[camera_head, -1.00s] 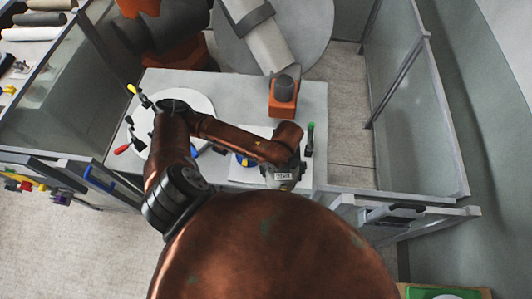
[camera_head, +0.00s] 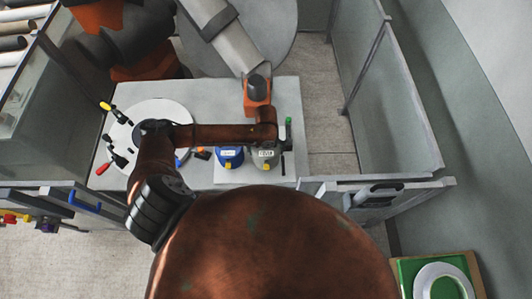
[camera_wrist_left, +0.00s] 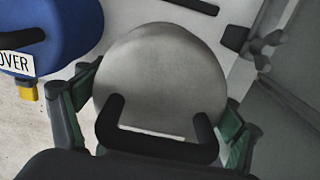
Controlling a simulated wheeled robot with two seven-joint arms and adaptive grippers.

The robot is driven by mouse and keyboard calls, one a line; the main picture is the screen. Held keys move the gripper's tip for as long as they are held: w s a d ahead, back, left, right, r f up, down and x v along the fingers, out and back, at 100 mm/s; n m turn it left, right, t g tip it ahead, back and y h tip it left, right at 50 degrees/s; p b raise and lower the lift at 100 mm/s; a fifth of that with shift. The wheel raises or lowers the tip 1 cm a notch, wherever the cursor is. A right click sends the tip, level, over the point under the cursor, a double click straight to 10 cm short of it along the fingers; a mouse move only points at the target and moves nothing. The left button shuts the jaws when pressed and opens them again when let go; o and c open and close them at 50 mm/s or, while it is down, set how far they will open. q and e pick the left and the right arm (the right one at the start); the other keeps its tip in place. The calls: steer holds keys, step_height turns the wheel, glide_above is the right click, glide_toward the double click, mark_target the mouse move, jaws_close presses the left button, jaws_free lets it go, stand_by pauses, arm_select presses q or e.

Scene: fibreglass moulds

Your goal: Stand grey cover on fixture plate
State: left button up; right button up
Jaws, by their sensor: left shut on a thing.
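The grey cover (camera_head: 265,158), with a white label, is at the right part of the white fixture plate (camera_head: 284,181), beside the blue cover (camera_head: 229,159). It appears upright; I cannot tell whether its base touches the plate. My left gripper (camera_head: 266,146) is shut on the grey cover from above. In the left wrist view the grey cover (camera_wrist_left: 160,70) fills the middle, its dark handle towards me, with green-padded fingers at both sides. The blue cover (camera_wrist_left: 60,35) with a yellow tab stands at the upper left. My right gripper is not in view.
A white disc (camera_head: 172,110) with clamps (camera_head: 117,150) lies at left. A glass-panelled fence (camera_head: 395,110) bounds the right.

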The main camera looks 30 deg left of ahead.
arm_select(q)
steer(key=shift+w+f, duration=0.25)
steer(key=shift+f, duration=0.05)
step_height(320, 180, down, 3)
steer(key=shift+a+r+p, duration=0.1)
steer(key=shift+p, duration=0.5)
steer(key=shift+f, duration=0.2)
steer(key=o, duration=1.2)
steer(key=shift+o, duration=0.2)
step_height(320, 180, up, 12)
steer(key=shift+r+b, duration=0.1)
steer(key=shift+b, duration=0.8)
